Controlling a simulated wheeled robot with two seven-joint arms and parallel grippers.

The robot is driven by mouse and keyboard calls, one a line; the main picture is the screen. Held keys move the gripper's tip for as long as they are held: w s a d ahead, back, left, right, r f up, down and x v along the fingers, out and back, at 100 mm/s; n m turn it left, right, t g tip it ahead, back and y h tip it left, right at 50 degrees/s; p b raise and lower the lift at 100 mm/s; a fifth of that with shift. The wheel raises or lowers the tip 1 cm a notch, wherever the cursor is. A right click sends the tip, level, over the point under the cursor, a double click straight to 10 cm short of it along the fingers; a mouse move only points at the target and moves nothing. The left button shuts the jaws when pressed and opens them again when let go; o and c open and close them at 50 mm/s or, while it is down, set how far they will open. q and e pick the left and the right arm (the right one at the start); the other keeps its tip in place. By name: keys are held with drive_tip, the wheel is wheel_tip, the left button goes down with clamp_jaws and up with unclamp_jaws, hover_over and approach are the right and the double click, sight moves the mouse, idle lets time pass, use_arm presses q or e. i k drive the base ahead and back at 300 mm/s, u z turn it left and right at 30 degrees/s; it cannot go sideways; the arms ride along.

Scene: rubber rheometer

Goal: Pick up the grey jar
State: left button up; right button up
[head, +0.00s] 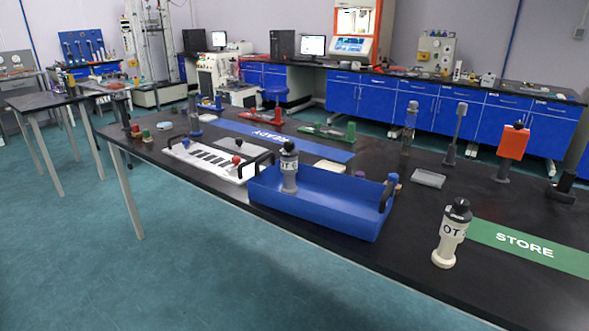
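A grey jar (289,173) with a black cap and a white label with dark letters stands upright at the blue tray (315,212). A second jar of similar shape, cream with a black cap (447,240), stands upright on the black table to the right, beside the green STORE strip. Neither of my grippers is in view.
The black table (395,262) has clear room in front of the cream jar. A white tray (210,158) with dark marks lies left of the blue tray, and its handle is close to it. A blue READY strip (265,138) lies behind. Several upright tools stand at the right.

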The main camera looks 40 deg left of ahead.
sight(288, 161)
drive_tip(key=k, duration=0.5)
drive_tip(key=u, duration=2.4)
drive_tip(key=i, duration=1.7)
drive_tip(key=z, duration=0.05)
